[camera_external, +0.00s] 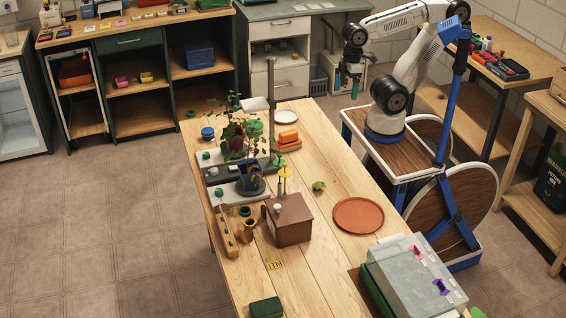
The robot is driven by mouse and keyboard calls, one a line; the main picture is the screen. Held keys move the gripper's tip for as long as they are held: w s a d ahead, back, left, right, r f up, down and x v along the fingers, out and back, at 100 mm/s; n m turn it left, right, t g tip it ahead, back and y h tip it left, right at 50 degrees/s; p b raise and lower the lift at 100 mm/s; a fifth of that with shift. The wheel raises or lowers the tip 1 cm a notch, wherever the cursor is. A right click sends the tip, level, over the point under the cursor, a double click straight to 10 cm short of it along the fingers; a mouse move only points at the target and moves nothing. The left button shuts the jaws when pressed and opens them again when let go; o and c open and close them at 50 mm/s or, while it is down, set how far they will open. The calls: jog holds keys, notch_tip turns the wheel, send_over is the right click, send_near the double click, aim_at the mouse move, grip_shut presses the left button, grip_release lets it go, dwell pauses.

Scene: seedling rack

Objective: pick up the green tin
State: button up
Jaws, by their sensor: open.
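A dark green, rounded box (266,307), which looks like the green tin, lies at the near end of the wooden table, by the bottom edge of the picture. A brighter green object (254,127) sits near the table's far end, partly behind a plant; I cannot tell what it is. My gripper (347,82) hangs pointing down beyond the table's far right side, with its fingers apart and nothing visible between them. It is high and far from the dark green box.
Potted plants (250,179) and a lamp stand on the table's left side. A brown wooden box (288,219) stands mid-table, with a terracotta plate (358,215) to its right. A yellow tag (275,265) lies near the dark green box.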

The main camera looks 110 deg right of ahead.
aim_at(248, 133)
jog(key=w+d+f+m+t+y, duration=0.1)
jog(key=w+d+f+m+y, duration=0.15)
jog(key=w+m, duration=0.35)
jog(key=w+d+f+m+t+y, duration=0.1)
jog(key=w+f+m+y, duration=0.25)
jog(key=w, duration=0.35)
jog(key=w+d+f+m+y, duration=0.2)
jog(key=w+m+y, duration=0.1)
jog(key=w+m, duration=0.3)
jog(key=w+d+f+m+t+h, duration=0.1)
jog(key=w+d+f+m+t, duration=0.1)
jog(key=d, duration=0.5)
jog(key=w+d+f+m+t+h, duration=0.1)
jog(key=w+d+f+m+t, duration=0.1)
jog(key=d+f+m, duration=0.4)
jog(key=w+d+f+m+t+h, duration=0.1)
jog(key=w+d+f+m+t, duration=0.2)
jog(key=d+f+m, duration=0.3)
jog(key=shift+d+f+t, duration=0.75)
jog(key=shift+d+t, duration=0.05)
jog(key=shift+d, duration=0.05)
jog(key=x, duration=0.7)
jog(key=shift+w+f, duration=0.2)
jog(key=shift+f, duration=0.15)
jog(key=c, duration=1.1)
